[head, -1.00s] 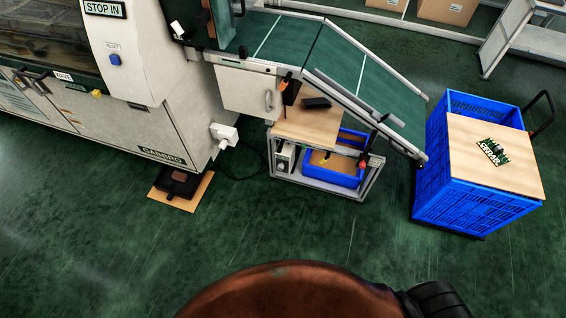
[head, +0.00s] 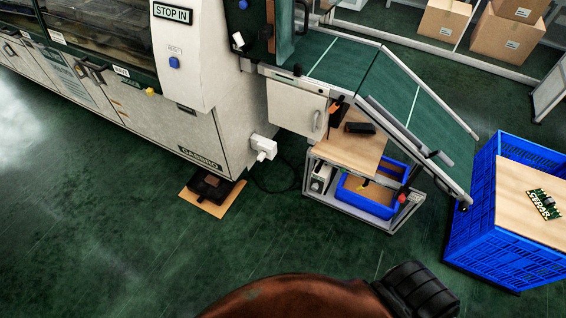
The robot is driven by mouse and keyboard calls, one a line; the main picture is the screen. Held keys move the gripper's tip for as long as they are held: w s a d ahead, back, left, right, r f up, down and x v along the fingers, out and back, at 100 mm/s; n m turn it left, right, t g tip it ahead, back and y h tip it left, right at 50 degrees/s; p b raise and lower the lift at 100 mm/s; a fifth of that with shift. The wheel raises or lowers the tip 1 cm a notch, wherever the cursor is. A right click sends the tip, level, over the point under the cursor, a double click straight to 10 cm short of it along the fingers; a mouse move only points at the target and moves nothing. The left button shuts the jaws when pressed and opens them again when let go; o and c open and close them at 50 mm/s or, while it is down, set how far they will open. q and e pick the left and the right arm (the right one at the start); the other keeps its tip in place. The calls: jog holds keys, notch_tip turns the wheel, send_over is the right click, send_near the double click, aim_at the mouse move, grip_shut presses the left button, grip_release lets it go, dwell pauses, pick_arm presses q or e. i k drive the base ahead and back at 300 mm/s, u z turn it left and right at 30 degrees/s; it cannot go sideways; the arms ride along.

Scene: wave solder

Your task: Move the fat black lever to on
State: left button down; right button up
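The long cream machine (head: 190,118) with a STOP IN sign fills the upper left. I cannot pick out a fat black lever for certain. A dark upright panel (head: 259,28) with an orange mark stands at the machine's right end, cut by the top edge. A thin black upright part (head: 305,15) shows to its right, also cut off. Whether either carries the lever is too small to tell. Neither of my grippers is in view.
A green sloping conveyor (head: 375,75) leaves the machine's right end, above a small wooden-topped stand (head: 345,148) with blue bins. A blue crate (head: 490,235) with a board on top stands at right. Cardboard boxes (head: 520,40) are at the back.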

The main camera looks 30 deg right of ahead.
aim_at(318, 168)
jog(key=u, duration=0.3)
jog(key=i, duration=0.6)
jog(key=z, duration=0.55)
jog(key=i, duration=0.5)
jog(key=z, duration=0.7)
